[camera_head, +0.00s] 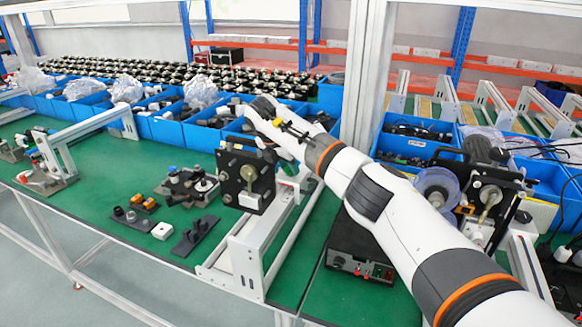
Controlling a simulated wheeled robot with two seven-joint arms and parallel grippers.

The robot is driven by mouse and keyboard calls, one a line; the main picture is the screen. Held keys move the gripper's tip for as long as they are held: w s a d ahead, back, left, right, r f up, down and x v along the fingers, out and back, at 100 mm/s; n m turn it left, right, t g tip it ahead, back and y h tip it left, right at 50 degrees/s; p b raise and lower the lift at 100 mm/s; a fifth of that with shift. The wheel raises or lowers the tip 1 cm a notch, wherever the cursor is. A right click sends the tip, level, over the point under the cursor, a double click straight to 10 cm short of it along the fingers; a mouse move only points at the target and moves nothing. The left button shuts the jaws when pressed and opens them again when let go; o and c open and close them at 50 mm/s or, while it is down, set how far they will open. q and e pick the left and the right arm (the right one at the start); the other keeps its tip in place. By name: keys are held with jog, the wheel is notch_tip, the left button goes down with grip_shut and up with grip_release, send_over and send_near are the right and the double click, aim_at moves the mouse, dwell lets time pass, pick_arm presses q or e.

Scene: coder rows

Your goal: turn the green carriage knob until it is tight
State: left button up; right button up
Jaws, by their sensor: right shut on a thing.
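My right arm comes in from the lower right and reaches over the bench to a black plate fixture (238,185) on a white rail frame (246,262). My right gripper (272,152) points down at the upper right of that plate, partly hidden by the arm's wrist. A small green part (289,167), seemingly the carriage knob, shows just beside the plate, below the wrist. The gripper is shut at the knob; the fingertips and their contact are too small and covered to see clearly. How tight the knob sits cannot be seen. My left gripper is not in view.
Blue bins (180,132) with parts line the back of the green bench (110,190). A second fixture with a clear disc (437,186) stands to the right of my arm. A black box (350,250) lies under the arm. Small black fixtures (195,235) lie left of the rail.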

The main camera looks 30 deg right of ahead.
jog(key=shift+m+g, duration=0.4)
jog(key=shift+m, duration=0.5)
jog(key=shift+o, duration=0.6)
jog(key=shift+s+r+m, duration=0.15)
jog(key=shift+m, duration=0.25)
jog(key=o, duration=0.8)
jog(key=shift+r, duration=0.1)
jog(key=shift+d, duration=0.1)
